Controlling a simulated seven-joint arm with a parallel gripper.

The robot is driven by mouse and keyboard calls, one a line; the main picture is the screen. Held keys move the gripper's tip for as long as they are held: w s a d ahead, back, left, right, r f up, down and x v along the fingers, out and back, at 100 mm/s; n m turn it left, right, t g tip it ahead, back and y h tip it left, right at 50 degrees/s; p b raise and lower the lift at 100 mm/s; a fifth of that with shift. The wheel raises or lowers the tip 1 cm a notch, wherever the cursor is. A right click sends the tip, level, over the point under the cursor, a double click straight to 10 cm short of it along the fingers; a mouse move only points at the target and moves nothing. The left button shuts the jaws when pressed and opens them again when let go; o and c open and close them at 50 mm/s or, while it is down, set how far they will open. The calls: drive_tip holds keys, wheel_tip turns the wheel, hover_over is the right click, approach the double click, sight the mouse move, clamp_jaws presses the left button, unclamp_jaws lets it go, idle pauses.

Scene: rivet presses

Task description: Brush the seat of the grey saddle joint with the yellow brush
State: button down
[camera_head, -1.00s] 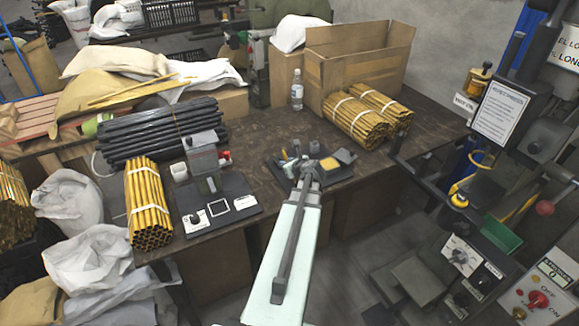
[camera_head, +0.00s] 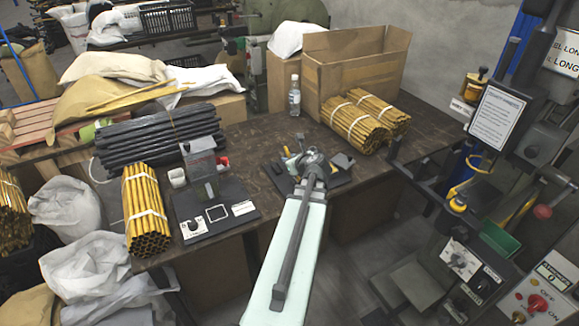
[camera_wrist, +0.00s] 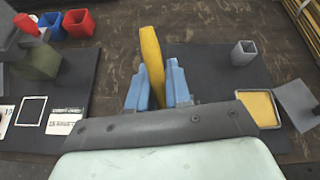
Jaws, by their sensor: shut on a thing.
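My gripper (camera_wrist: 155,82) has blue fingers shut on the yellow brush (camera_wrist: 151,52). The brush's handle rises from between the fingers and leans slightly; its bristles are hidden behind the fingers and my wrist. In the head view my gripper (camera_head: 313,163) is over the dark mat at the table's front edge. A small grey hollow square piece (camera_wrist: 244,54) stands on the mat, to the right of the fingers and apart from them. I cannot tell for sure that it is the grey saddle joint, and its seat is not clear.
A yellow pad in a grey frame (camera_wrist: 260,108) and a flat grey plate (camera_wrist: 296,104) lie right of my gripper. A dark base with a stand (camera_head: 215,212), red and blue cups (camera_wrist: 80,23) and dark rods (camera_head: 160,135) are left. Yellow tube bundles (camera_head: 365,120) lie behind right.

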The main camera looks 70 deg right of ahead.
drive_tip(key=shift+r, duration=1.05)
